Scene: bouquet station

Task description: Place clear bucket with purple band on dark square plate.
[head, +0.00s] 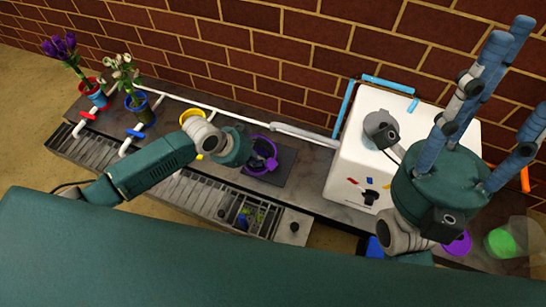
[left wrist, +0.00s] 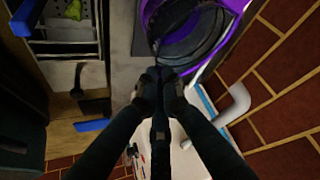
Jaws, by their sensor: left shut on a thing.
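The clear bucket with the purple band (head: 271,164) is at the middle of the counter, partly hidden by my left gripper. The dark square plate (head: 286,168) shows beneath and to the right of it; I cannot tell whether the bucket touches it. My left gripper (head: 262,158) is shut on the bucket's rim. In the left wrist view, the fingers (left wrist: 160,80) meet at the edge of the purple-banded bucket (left wrist: 236,35), which looks dark inside. My right gripper (head: 490,100) is at the right, its fingers spread and empty, pointing up.
A yellow-banded bucket (head: 192,115) stands left of the bucket. Blue (head: 140,105) and red (head: 97,92) flower buckets are farther left. A white box (head: 355,165) stands right of the plate. Purple (head: 458,245) and green (head: 500,243) items are at far right. A brick wall runs behind.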

